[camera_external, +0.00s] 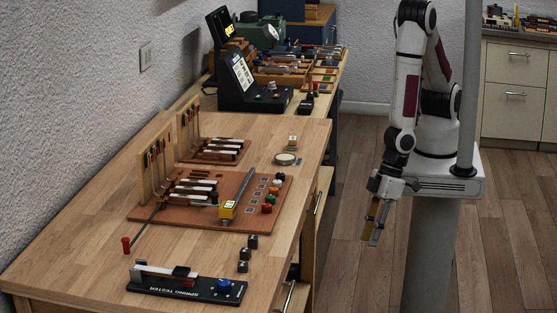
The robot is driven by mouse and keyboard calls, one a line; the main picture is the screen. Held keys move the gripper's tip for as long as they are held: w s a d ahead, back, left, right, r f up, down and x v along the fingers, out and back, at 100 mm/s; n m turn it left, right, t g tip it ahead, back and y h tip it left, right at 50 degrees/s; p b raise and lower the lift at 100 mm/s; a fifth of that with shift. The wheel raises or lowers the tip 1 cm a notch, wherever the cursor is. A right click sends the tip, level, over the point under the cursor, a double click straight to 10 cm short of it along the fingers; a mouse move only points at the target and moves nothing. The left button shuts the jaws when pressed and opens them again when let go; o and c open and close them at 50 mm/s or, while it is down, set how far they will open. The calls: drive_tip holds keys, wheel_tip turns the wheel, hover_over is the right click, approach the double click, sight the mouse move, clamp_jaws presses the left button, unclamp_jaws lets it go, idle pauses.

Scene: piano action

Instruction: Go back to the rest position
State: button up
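My gripper (373,237) hangs fingers-down over the floor, to the right of the wooden workbench (90,240) and clear of it. My arm is folded on its pedestal, with the forearm pointing down. The fingers are small and dark with a yellowish strip. Whether they are apart or closed is too small to tell. I see no separate object clearly held between them.
On the bench lie a brown board (165,213) with piano-action parts, a black spring tester (185,285), several small dark cubes (244,253) and a red-handled tool (126,244). A black instrument (245,90) stands behind. The wooden floor (355,160) between bench and pedestal is clear.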

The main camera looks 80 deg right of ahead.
drive_tip(key=w+d+r+m+t+h, duration=0.1)
drive_tip(key=d+r+m, duration=0.1)
drive_tip(key=d+r, duration=1.4)
drive_tip(key=w+d+r+m+t+h, duration=0.2)
drive_tip(key=d+r+m, duration=0.1)
drive_tip(key=d+r, duration=1.4)
drive_tip(key=d, duration=0.7)
drive_tip(key=shift+w+d+r, duration=0.2)
drive_tip(key=shift+w, duration=0.1)
